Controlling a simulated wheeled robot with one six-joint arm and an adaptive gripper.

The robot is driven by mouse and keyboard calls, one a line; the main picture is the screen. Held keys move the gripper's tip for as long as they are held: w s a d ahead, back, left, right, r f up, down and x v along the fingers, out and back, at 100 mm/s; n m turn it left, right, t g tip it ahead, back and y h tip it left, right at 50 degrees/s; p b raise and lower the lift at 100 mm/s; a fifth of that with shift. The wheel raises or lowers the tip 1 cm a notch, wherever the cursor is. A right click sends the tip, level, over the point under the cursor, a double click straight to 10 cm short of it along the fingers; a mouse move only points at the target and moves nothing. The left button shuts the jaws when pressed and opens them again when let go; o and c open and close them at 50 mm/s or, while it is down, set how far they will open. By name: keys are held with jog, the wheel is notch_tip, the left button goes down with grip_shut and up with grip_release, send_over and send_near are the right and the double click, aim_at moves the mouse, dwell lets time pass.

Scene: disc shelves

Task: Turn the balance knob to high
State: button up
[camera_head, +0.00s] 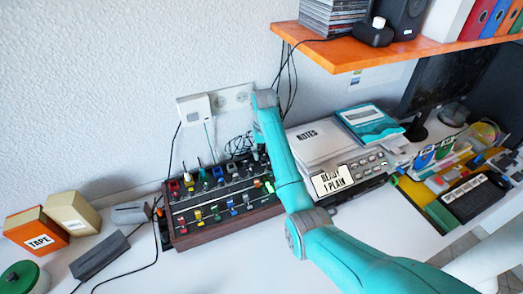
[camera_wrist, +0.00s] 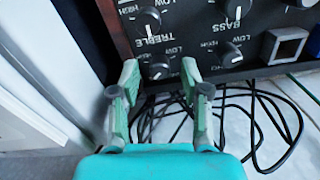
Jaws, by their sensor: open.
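A dark control panel in a brown wooden case (camera_head: 225,238) stands on the white desk, with rows of colored switches and knobs. In the wrist view the panel (camera_wrist: 195,70) appears upside down at the top, with black knobs and the labels TREBLE, BASS, LOW and HIGH. No balance label is legible, so I cannot tell which knob is the balance knob. My gripper (camera_wrist: 159,70) is open, its green fingertips on either side of a lower left black knob (camera_wrist: 157,68). Contact is unclear. In the head view my arm hides the fingers.
Loose black cables (camera_wrist: 250,115) lie beside the panel edge. An orange shelf (camera_head: 400,45) overhangs at the upper right. An orange Tape box (camera_head: 38,235) stands left.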

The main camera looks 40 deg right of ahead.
jog(key=shift+f, duration=0.1)
grip_shut()
jog(key=shift+m, duration=0.7)
grip_release()
